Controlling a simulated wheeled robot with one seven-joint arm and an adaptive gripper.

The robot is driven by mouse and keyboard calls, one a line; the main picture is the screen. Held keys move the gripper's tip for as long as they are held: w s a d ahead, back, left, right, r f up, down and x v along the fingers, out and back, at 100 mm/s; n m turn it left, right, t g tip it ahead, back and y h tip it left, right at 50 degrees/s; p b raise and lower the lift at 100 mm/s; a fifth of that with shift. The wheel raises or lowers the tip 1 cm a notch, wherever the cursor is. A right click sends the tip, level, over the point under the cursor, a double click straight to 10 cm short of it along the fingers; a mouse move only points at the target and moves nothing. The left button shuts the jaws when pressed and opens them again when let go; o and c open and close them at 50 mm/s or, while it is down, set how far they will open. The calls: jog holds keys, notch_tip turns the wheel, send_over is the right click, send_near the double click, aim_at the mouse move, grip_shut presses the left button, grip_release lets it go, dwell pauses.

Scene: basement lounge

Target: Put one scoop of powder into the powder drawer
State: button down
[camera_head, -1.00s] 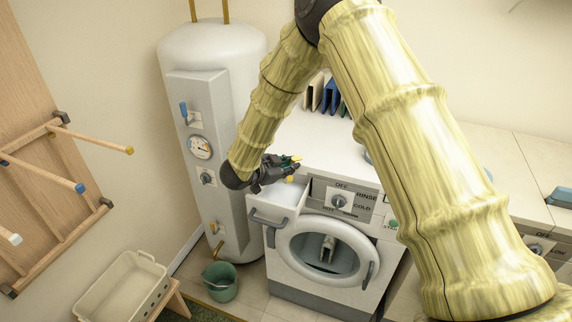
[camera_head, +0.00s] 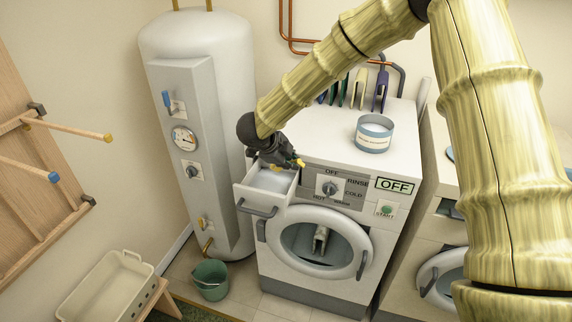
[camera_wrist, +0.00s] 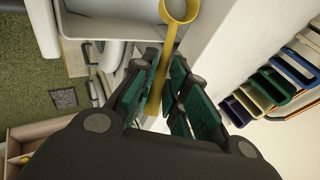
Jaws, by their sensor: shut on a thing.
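My gripper (camera_head: 287,160) is shut on a yellow scoop (camera_head: 299,163), just above the back right part of the open powder drawer (camera_head: 247,195). In the wrist view the scoop's yellow handle (camera_wrist: 155,98) lies between my green finger pads, and a round yellow end shows beyond them. I cannot tell whether the scoop holds powder. The drawer sticks out at the washer's upper left, and its inside looks pale. A round blue-and-white tub (camera_head: 374,146) with white contents stands on top of the washer (camera_head: 318,145), to the right of my gripper.
A white boiler (camera_head: 205,100) stands close at the left of the drawer. Several coloured upright items (camera_head: 361,88) stand at the back of the washer top. A green bucket (camera_head: 211,281) and a beige basket (camera_head: 108,285) are low at the left. A second machine (camera_head: 445,272) stands at the right.

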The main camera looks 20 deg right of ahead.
jog(key=m+b, duration=0.1)
jog(key=d+f+m+y+b, duration=0.1)
jog(key=shift+s+y+b, duration=0.3)
jog(key=shift+b, duration=0.1)
jog(key=shift+r, duration=0.35)
jog(key=shift+s+d+r+m+y+p, duration=0.1)
jog(key=shift+d+r+m+y+p, duration=0.15)
jog(key=shift+y+p, duration=0.25)
jog(key=shift+s+d+r+m+y+p, duration=0.1)
jog(key=shift+m+y+p, duration=0.2)
jog(key=shift+y, duration=0.2)
jog(key=shift+s+d+r+m+y+p, duration=0.1)
jog(key=shift+d+r+m+y+p, duration=0.15)
jog(key=shift+y+p, duration=0.35)
jog(key=shift+d+r+m+y+p, duration=0.1)
jog(key=shift+r+m+y+p, duration=0.15)
jog(key=shift+y, duration=0.55)
jog(key=shift+f, duration=0.15)
